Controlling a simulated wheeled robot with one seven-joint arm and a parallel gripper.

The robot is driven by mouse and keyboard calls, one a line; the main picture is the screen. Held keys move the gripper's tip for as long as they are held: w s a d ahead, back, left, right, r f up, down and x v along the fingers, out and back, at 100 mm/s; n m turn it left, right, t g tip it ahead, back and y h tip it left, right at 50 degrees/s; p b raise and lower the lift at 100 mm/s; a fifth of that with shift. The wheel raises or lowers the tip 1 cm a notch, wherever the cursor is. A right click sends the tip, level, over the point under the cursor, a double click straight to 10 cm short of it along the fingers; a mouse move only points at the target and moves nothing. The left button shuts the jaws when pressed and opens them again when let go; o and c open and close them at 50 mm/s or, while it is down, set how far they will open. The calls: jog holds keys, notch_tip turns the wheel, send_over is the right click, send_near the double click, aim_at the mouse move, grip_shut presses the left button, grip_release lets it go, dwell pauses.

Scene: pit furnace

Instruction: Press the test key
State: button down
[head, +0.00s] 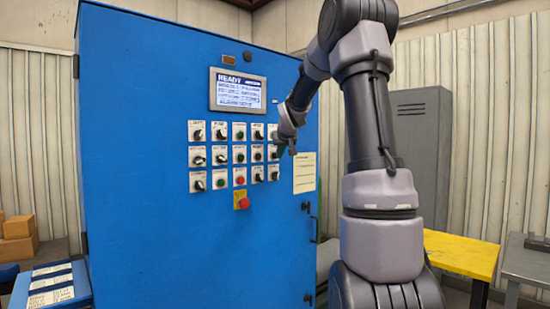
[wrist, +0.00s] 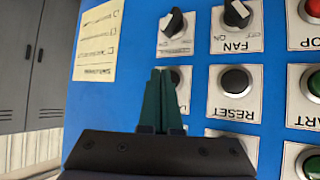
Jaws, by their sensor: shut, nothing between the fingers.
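The blue cabinet's control panel carries rows of keys and knobs. No label reading "test" is legible in either view. A dark round key (wrist: 175,76) in the rightmost column of the head view is partly hidden behind my fingers, and its label is covered. My gripper (wrist: 160,72) is shut and empty, its teal fingertips overlapping that key in the wrist view. I cannot tell whether they touch it. In the head view my gripper (head: 281,150) is at the panel's right edge. The black RESET key (wrist: 236,80) is beside the fingers.
The wrist view is upside down. The FAN knob (wrist: 237,13), another knob (wrist: 172,23) and a green START key (wrist: 315,84) are close by. A paper notice (head: 304,172) hangs beside the panel. The screen (head: 238,90) reads READY. A yellow table (head: 462,253) stands right.

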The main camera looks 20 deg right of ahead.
jog(key=shift+w+a, duration=0.1)
jog(key=shift+w, duration=0.25)
dwell(0.3)
jog(key=shift+s, duration=0.1)
jog(key=shift+s+d, duration=0.25)
jog(key=shift+s, duration=0.4)
jog(key=s, duration=0.1)
jog(key=s+d, duration=0.1)
jog(key=s, duration=0.2)
jog(key=shift+s+d, duration=0.35)
dwell(0.8)
